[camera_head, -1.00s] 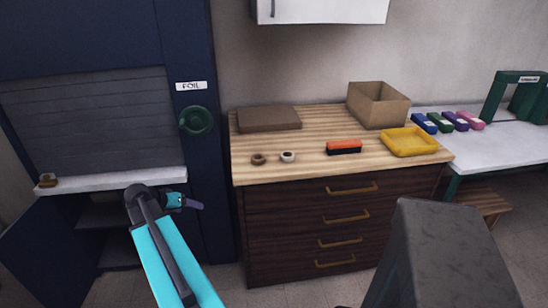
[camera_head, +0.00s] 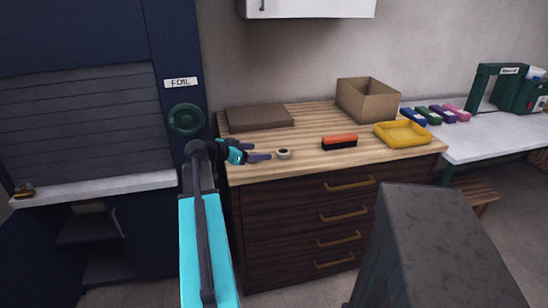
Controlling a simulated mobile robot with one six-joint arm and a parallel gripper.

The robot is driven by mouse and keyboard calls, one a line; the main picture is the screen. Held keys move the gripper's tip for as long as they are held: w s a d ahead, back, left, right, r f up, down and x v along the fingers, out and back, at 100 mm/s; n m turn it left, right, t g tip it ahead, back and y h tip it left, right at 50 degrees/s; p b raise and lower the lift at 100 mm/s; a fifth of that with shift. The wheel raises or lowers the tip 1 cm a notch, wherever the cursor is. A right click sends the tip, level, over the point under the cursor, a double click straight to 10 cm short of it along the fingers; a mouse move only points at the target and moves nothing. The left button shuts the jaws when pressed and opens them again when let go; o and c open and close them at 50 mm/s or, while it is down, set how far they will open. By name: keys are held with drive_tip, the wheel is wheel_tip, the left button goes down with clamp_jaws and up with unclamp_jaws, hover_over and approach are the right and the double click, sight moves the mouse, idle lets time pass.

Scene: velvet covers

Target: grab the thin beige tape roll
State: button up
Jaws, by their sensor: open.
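A small pale beige-white tape roll (camera_head: 284,154) lies flat near the front left of the wooden counter top. My gripper (camera_head: 262,157) is at the front left edge of the counter, with its purple fingertips just left of this roll. It looks apart from the roll, but the depth between them is hard to judge. The gripper is open with nothing seen in it. The spot just left of the pale roll is covered by my gripper, so the brown roll seen there earlier is hidden.
On the wooden counter (camera_head: 310,135) are a flat brown box (camera_head: 260,118), an open cardboard box (camera_head: 368,100), an orange and black block (camera_head: 339,142) and a yellow tray (camera_head: 402,134). A dark blue cabinet (camera_head: 180,60) with a green knob stands close left of my arm.

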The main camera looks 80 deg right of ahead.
idle(0.3)
drive_tip(key=shift+d+f, duration=0.1)
drive_tip(key=shift+d, duration=0.15)
drive_tip(key=p, duration=0.2)
approach(280, 152)
drive_tip(key=x, duration=0.3)
drive_tip(key=shift+s+d, duration=0.15)
drive_tip(key=shift+s, duration=0.05)
drive_tip(key=shift+s+d+f, duration=0.1)
drive_tip(key=shift+s+d, duration=0.05)
drive_tip(key=shift+p+x, duration=0.75)
drive_tip(key=shift+x, duration=1.9)
